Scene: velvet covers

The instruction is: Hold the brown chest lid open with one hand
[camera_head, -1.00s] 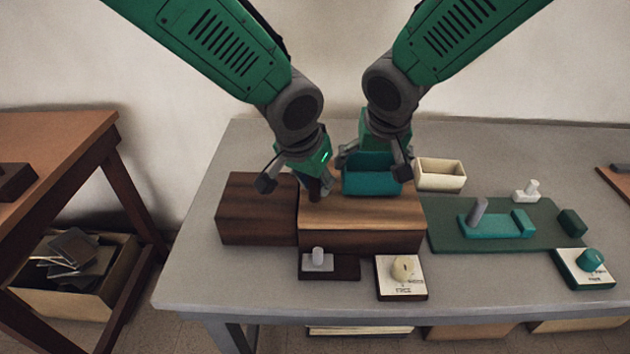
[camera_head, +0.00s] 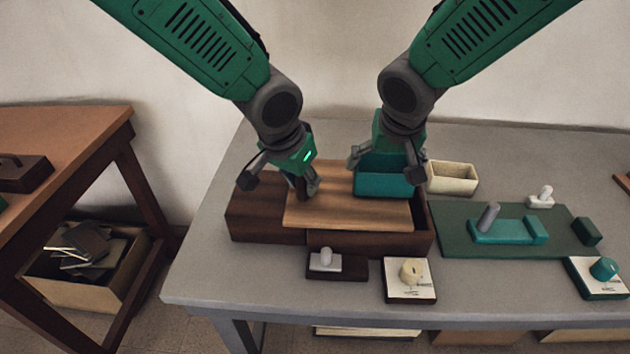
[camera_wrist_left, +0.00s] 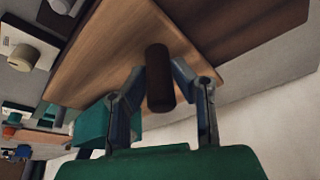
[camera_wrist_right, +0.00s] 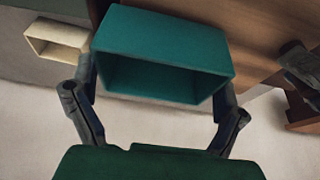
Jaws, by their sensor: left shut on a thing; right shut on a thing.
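The brown chest (camera_head: 270,232) stands on the grey table. Its lighter wood lid (camera_head: 340,213) lies across the top, and a narrow dark strip shows at the right end beyond the lid. My left gripper (camera_head: 303,192) is shut on the dark brown knob (camera_wrist_left: 159,80) that stands up from the lid. My right gripper (camera_head: 385,166) is shut on a teal open box (camera_head: 385,184), with one finger at each end, over the back right of the lid. The box looks empty in the right wrist view (camera_wrist_right: 160,75). I cannot tell whether it touches the lid.
A cream open box (camera_head: 452,178) stands right of the teal box. A green board (camera_head: 455,240) with teal parts lies at right. A grey-knobbed block (camera_head: 335,266) and a cream dial (camera_head: 410,275) sit in front of the chest. A wooden side table (camera_head: 75,125) stands left.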

